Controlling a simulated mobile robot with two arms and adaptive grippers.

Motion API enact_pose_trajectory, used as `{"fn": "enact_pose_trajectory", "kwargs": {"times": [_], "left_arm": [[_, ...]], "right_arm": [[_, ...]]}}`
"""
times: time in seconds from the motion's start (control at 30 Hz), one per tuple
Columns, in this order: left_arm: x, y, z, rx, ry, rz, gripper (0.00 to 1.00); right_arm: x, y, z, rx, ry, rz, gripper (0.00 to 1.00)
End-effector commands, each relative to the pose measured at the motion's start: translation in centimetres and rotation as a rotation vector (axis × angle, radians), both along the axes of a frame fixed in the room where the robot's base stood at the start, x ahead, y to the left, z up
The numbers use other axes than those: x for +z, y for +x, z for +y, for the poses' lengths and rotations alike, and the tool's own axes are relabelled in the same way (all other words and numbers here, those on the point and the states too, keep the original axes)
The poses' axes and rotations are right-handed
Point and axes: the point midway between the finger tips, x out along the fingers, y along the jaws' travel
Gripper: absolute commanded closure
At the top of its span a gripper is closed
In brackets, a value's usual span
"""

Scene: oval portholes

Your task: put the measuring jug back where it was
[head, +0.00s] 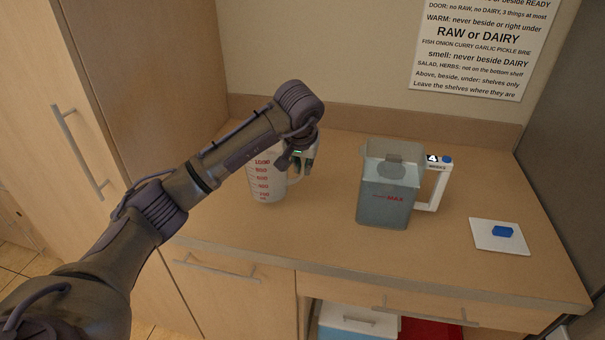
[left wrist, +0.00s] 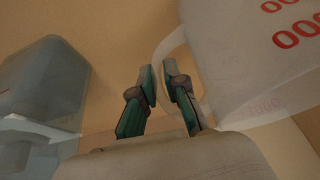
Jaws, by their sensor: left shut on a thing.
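The measuring jug (head: 266,182) is translucent white with red numbers. It appears to stand upright on the left part of the counter, its handle towards the right. Its upper part is partly hidden behind my left arm. My left gripper (head: 302,162) is at the jug's handle, pointing down, and is shut on it. In the left wrist view the two fingertips (left wrist: 161,78) sit on either side of the pale handle, and the jug's wall (left wrist: 240,75) fills the upper right. My right gripper is not in view.
A grey filter pitcher (head: 386,203) with a white handle stands right of the jug, with bare counter between. A white square with a blue block (head: 502,231) lies farther right. The wooden counter (head: 330,238) is clear in front. A tall cabinet (head: 150,60) bounds the left.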

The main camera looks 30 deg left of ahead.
Motion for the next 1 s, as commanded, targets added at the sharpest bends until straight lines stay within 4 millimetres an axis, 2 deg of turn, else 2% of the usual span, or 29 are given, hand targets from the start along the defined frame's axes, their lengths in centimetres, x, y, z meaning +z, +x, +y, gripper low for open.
{"fn": "enact_pose_trajectory", "kwargs": {"times": [0.1, 0.2, 0.63, 0.67, 0.8, 1.0], "left_arm": [[-1.9, -0.2, -0.1, -0.002, -0.002, 0.007, 1.00], [-2.9, -0.1, -0.1, -0.002, -0.001, 0.005, 1.00], [-3.7, -0.1, -0.1, -0.002, 0.001, 0.001, 1.00], [-3.6, -0.1, -0.1, -0.001, -0.001, 0.002, 0.83], [-3.6, -0.1, -0.1, -0.001, 0.000, 0.002, 0.63], [-3.6, -0.1, -0.1, -0.001, 0.000, 0.003, 0.63]], "right_arm": [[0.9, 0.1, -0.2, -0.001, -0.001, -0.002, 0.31], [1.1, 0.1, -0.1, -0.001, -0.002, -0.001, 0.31], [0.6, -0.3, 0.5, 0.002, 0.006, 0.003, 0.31], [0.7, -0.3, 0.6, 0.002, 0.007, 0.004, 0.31], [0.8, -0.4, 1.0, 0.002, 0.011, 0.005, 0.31], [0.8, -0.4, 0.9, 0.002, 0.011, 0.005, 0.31]]}}
